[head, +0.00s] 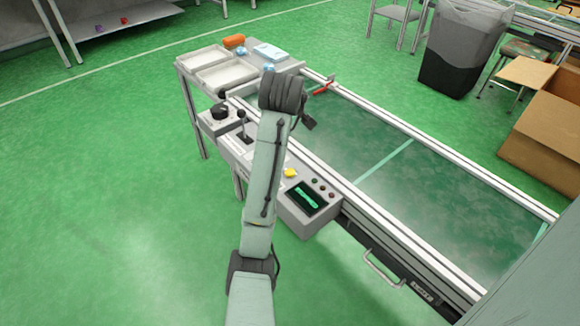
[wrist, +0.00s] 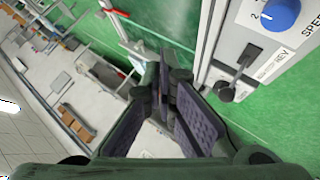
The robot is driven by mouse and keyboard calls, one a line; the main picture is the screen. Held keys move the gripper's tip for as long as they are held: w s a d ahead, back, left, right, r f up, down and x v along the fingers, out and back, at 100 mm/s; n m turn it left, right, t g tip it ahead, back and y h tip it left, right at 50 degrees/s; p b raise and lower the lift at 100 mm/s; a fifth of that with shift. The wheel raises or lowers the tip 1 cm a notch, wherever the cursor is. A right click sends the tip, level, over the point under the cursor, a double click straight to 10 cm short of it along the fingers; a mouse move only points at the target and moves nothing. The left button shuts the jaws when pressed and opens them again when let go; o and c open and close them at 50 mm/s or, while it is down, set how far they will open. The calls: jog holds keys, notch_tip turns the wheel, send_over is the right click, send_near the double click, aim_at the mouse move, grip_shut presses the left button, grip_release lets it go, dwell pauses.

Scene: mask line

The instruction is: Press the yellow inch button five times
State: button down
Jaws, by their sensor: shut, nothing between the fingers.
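The yellow button (head: 290,172) sits on the grey control panel beside the conveyor, just right of my forearm in the head view. It does not show in the wrist view. My gripper (wrist: 164,58) is shut and empty in the wrist view, its dark fingers together. In the head view my wrist is above the near edge of the conveyor, farther along than the button and apart from it. The fingers are mostly hidden there.
Along the panel are a black lever (head: 242,127), a knob (head: 219,111), a green-lit screen (head: 305,198) and small buttons (head: 322,187). The wrist view shows a blue knob (wrist: 282,14) and black lever (wrist: 236,74). Trays (head: 228,74) stand at the far end.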

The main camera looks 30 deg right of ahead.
jog(key=n+y+p, duration=0.1)
jog(key=n+y, duration=0.1)
jog(key=n, duration=0.1)
jog(key=n+y+p, duration=0.3)
jog(key=n+y, duration=0.4)
jog(key=n, duration=0.1)
send_over(289, 174)
notch_tip(289, 174, down, 4)
jog(key=shift+f+b, duration=2.8)
jog(key=shift+f, duration=1.55)
jog(key=shift+w+f, duration=0.1)
jog(key=shift+f+b, duration=0.35)
jog(key=shift+b, duration=0.1)
